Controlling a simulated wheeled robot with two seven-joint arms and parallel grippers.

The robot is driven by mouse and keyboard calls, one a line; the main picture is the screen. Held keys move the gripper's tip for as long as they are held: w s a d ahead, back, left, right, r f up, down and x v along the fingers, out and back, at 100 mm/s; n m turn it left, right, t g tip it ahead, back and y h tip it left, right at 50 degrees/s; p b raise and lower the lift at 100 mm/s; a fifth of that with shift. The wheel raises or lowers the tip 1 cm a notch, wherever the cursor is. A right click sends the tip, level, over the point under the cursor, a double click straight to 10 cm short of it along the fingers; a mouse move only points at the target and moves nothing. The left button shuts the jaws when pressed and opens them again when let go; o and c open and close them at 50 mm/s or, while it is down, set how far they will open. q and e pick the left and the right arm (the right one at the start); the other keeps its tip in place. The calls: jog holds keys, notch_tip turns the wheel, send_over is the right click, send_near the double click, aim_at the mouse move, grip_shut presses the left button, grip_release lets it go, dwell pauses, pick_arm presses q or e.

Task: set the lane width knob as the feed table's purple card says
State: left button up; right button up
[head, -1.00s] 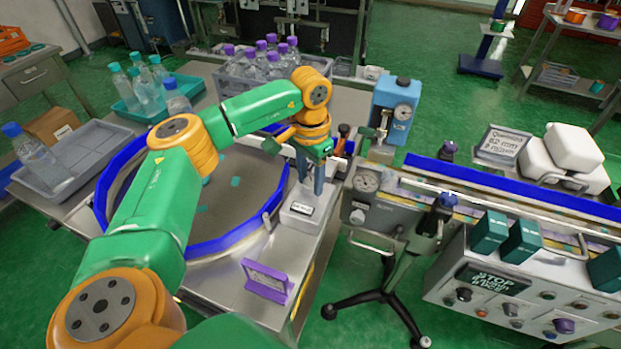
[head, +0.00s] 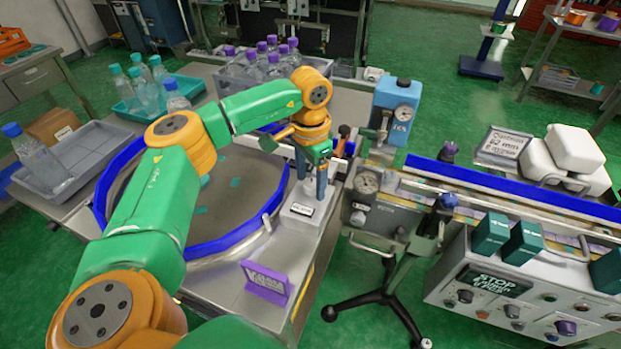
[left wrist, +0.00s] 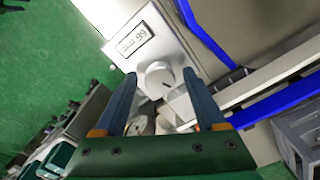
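A pale box (head: 296,216) with a small display stands on the feed table (head: 225,297), right of the round turntable (head: 240,205). In the left wrist view the display (left wrist: 133,40) shows dark digits that I cannot read surely. The round white knob (left wrist: 158,76) sits on this box. My left gripper (head: 311,190) points down above the box. In the left wrist view its fingers (left wrist: 160,80) stand apart, one on each side of the knob, with gaps visible. The purple card (head: 265,282) stands at the table's front; its writing is too small to read. My right gripper is out of view.
A blue guide band rings the turntable. A guide rail (left wrist: 265,87) runs close beside the left fingers. Bottles in a grey crate (head: 235,88) stand behind.

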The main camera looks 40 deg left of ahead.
aim_at(311, 184)
pick_arm(q)
notch_tip(311, 184, up, 2)
jog(key=shift+r, duration=0.25)
notch_tip(311, 184, up, 4)
jog(key=p, duration=0.4)
jog(key=shift+r, duration=0.15)
jog(key=shift+r+p, duration=0.25)
jog(key=shift+p, duration=0.3)
jog(key=shift+f, duration=0.1)
